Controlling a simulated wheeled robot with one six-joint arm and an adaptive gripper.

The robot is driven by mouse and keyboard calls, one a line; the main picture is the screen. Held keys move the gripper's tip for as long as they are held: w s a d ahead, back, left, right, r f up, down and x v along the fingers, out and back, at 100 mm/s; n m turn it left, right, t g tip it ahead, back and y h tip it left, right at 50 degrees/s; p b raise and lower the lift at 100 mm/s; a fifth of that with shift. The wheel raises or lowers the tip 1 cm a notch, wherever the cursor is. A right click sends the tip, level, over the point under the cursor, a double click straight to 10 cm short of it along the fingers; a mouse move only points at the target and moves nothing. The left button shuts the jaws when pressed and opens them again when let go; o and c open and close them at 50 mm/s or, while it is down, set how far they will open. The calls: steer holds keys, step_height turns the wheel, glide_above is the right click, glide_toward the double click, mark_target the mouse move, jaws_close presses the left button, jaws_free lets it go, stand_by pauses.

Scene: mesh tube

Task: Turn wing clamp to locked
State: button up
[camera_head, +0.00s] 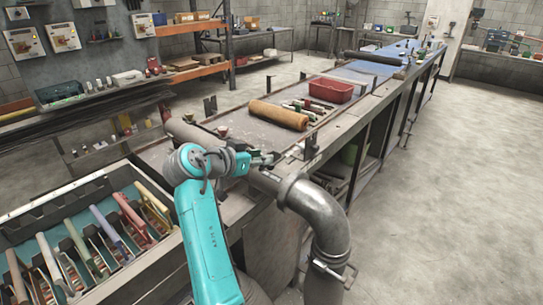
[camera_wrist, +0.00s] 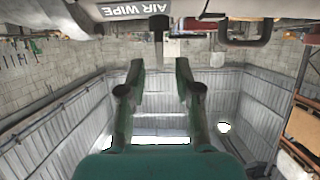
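My gripper (camera_head: 266,159) reaches over the near end of the long bench, close to the upper end of a grey pipe elbow (camera_head: 318,212). In the wrist view its two fingers (camera_wrist: 160,66) stand apart, with nothing seen gripped between them. A short post with a dark upper part and a grey lower part (camera_wrist: 158,45) shows between the fingertips; I cannot tell whether it is touched. A metal clamp band (camera_head: 328,266) with a small side lever circles the pipe below the bend. I cannot tell which part is the wing clamp or whether it is locked.
On the bench lie a brown roll (camera_head: 278,115) and a red bin (camera_head: 331,90). A tool crate (camera_head: 92,190) stands at left. The floor at right is clear.

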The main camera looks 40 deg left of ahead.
mark_target(270, 153)
steer(key=shift+x, duration=2.55)
jaws_close()
